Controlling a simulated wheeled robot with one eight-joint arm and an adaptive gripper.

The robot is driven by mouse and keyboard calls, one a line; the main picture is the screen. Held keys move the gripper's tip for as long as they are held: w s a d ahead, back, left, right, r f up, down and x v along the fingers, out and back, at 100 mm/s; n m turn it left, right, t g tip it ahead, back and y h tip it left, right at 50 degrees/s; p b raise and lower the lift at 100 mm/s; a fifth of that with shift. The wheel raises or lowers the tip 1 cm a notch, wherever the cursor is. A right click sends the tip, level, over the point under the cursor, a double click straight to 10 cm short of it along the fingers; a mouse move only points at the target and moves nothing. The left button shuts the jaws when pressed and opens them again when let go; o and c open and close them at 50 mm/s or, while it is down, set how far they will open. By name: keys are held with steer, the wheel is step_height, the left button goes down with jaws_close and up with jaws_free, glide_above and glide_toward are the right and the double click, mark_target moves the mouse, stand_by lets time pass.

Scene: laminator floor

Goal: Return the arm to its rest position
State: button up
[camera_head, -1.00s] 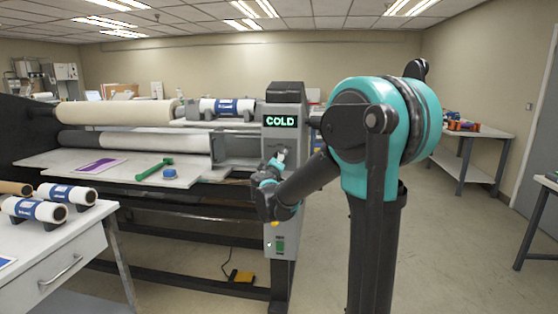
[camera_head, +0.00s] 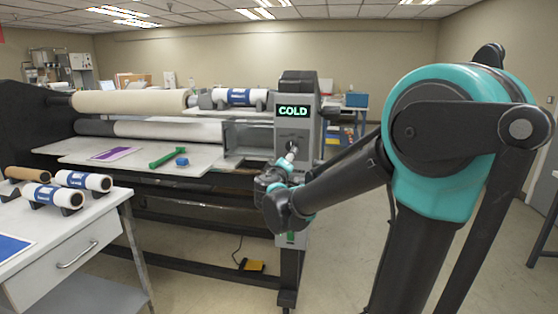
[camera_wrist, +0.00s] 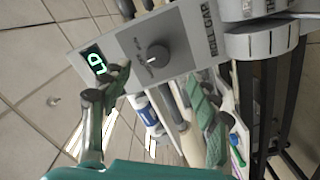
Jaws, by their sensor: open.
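My arm reaches in from the right of the head view, its teal elbow large and close, its forearm running left and down. My gripper (camera_head: 286,164) is in front of the laminator's grey control column (camera_head: 297,133), below the lit COLD display (camera_head: 293,111). In the wrist view my gripper (camera_wrist: 157,82) has its two fingers spread apart with nothing held. A black knob (camera_wrist: 158,55) on the grey panel shows ahead between the fingers, with the display (camera_wrist: 97,62) beside it. The fingers look apart from the knob, though the distance is hard to tell.
The laminator's feed table (camera_head: 75,150) holds a purple sheet (camera_head: 117,153), a green tool (camera_head: 167,157) and a small blue block (camera_head: 182,162). A white side table (camera_head: 100,215) with film rolls stands at left front. A yellow pedal (camera_head: 252,265) lies on the floor.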

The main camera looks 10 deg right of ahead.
steer(key=s+d+f+m+g, duration=0.5)
steer(key=s+d+f+g, duration=0.2)
steer(key=s+d+f, duration=0.75)
steer(key=s+a+f+m+g+y, duration=0.1)
steer(key=s+a+f+g+y, duration=0.1)
steer(key=s+f, duration=0.5)
steer(key=s+a+f+m+g+y, duration=0.1)
steer(key=s+a+f+g+y, duration=0.2)
steer(key=s+a+f, duration=0.2)
steer(key=s+f, duration=0.3)
steer(key=shift+s+a+f+g+y, duration=0.2)
steer(key=shift+f+g+y, duration=0.1)
steer(key=shift+y, duration=0.1)
steer(key=shift+w+r, duration=0.1)
